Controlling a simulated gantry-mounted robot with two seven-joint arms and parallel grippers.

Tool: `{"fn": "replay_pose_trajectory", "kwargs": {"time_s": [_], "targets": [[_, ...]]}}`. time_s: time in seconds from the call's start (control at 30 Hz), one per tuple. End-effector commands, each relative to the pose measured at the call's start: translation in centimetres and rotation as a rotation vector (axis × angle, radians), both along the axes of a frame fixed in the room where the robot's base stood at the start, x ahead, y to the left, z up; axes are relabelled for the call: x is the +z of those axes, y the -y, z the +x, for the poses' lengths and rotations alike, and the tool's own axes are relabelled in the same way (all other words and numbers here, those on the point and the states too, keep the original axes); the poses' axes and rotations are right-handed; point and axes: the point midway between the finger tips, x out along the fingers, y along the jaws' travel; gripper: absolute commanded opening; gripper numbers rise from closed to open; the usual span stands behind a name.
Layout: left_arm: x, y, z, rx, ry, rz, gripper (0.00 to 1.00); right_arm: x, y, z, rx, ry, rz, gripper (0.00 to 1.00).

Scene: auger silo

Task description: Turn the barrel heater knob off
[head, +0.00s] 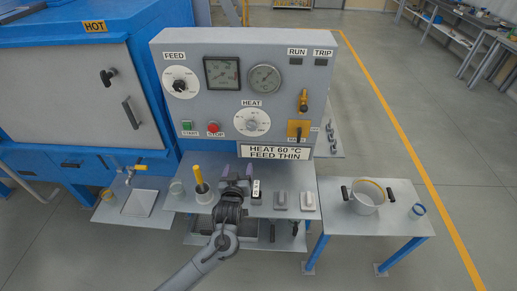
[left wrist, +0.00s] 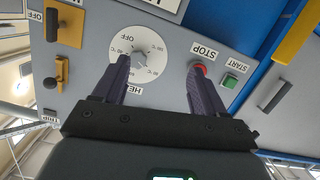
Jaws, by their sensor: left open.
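The HEAT knob (head: 252,121) is a small grey knob on a round white dial, low in the middle of the grey control panel (head: 215,103). In the left wrist view the panel appears upside down, and the knob (left wrist: 141,60) shows between the fingers, nearer the left one. Its exact pointer setting is too small to read. My left gripper (head: 237,170) is open and empty, below the dial in the head view and above the table. It also shows in the left wrist view (left wrist: 158,68), with two dark purple fingers apart. My right gripper is not in view.
The red STOP button (head: 214,127) and green START button (head: 187,125) sit left of the dial. A yellow-plated MAIN switch (head: 298,130) is to its right. A yellow-handled tool in a cup (head: 199,180) stands beside my gripper. A pot (head: 366,197) stands on the right table.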

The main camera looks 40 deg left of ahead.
Motion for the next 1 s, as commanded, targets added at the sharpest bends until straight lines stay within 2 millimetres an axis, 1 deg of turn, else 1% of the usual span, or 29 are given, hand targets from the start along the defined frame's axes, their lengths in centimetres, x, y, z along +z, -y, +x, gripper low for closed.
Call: {"fn": "replay_pose_trajectory", "kwargs": {"time_s": [0.03, 0.13, 0.2, 0.3, 0.4, 0.5, 0.67, 0.77, 1.0], "targets": [[-1.4, -0.6, 1.4, 0.014, 0.035, 0.009, 0.71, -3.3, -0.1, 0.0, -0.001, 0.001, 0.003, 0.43], [-0.7, -1.1, 3.6, 0.026, 0.084, 0.019, 0.71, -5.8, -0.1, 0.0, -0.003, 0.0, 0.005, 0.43], [0.3, -1.3, 4.7, 0.026, 0.121, 0.023, 0.71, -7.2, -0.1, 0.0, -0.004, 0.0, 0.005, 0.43], [1.9, -1.3, 5.9, 0.024, 0.169, 0.027, 0.71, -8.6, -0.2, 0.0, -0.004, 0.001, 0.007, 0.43], [3.0, -1.3, 6.5, 0.025, 0.199, 0.028, 0.71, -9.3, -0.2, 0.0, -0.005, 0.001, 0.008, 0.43], [3.7, -1.5, 7.0, 0.025, 0.215, 0.028, 0.71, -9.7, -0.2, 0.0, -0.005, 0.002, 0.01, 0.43], [4.0, -2.1, 8.2, 0.025, 0.22, 0.03, 0.71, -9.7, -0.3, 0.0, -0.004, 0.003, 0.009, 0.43], [4.1, -3.0, 9.4, 0.027, 0.219, 0.03, 0.71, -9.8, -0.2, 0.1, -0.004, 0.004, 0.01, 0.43], [4.0, -5.0, 12.8, 0.025, 0.218, 0.029, 0.71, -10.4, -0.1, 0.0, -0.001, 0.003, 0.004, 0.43]]}}
